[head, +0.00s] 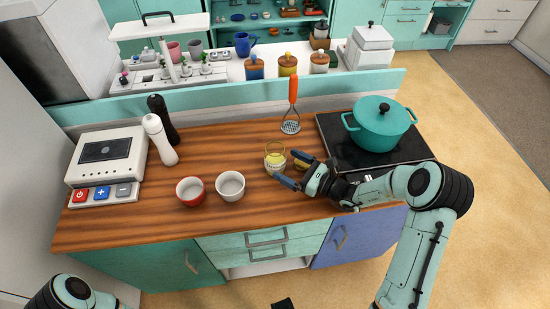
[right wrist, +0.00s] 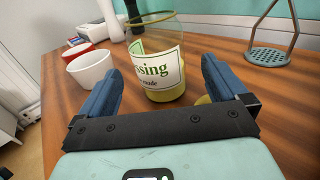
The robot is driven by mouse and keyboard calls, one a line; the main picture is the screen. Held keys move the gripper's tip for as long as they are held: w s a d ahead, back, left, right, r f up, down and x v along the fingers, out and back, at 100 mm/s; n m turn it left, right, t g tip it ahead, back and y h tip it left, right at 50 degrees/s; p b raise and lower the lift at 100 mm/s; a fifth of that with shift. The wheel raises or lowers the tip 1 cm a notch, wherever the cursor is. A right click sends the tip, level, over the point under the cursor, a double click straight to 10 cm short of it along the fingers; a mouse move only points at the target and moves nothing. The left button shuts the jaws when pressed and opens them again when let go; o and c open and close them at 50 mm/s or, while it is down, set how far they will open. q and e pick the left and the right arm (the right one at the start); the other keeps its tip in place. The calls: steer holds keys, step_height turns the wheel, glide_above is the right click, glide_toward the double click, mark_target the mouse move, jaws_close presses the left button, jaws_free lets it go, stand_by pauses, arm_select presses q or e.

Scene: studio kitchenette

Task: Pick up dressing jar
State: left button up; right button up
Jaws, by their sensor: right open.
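The dressing jar (head: 275,161) is a clear glass jar with a white label and yellow dressing low inside. It stands upright on the wooden counter. In the right wrist view the jar (right wrist: 158,68) stands just beyond and between my fingertips, its label lettering facing me. My right gripper (head: 294,169) is open and empty, low over the counter to the right of the jar. Its two blue fingers also show in the right wrist view (right wrist: 161,72). I see no clear contact with the jar. My left gripper does not show; only part of my left arm is at the bottom left.
A small yellow thing (head: 301,163) lies by the right gripper, partly hidden. A white bowl (head: 231,187) and a red bowl (head: 190,191) stand left of the jar. A masher (head: 291,108) is behind it. A teal pot (head: 380,125) sits on the black hob at right.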

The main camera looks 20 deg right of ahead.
mark_target(283, 164)
steer(key=shift+x, duration=2.8)
steer(key=shift+s+f, duration=0.1)
steer(key=c, duration=1.1)
steer(key=shift+c, duration=1.1)
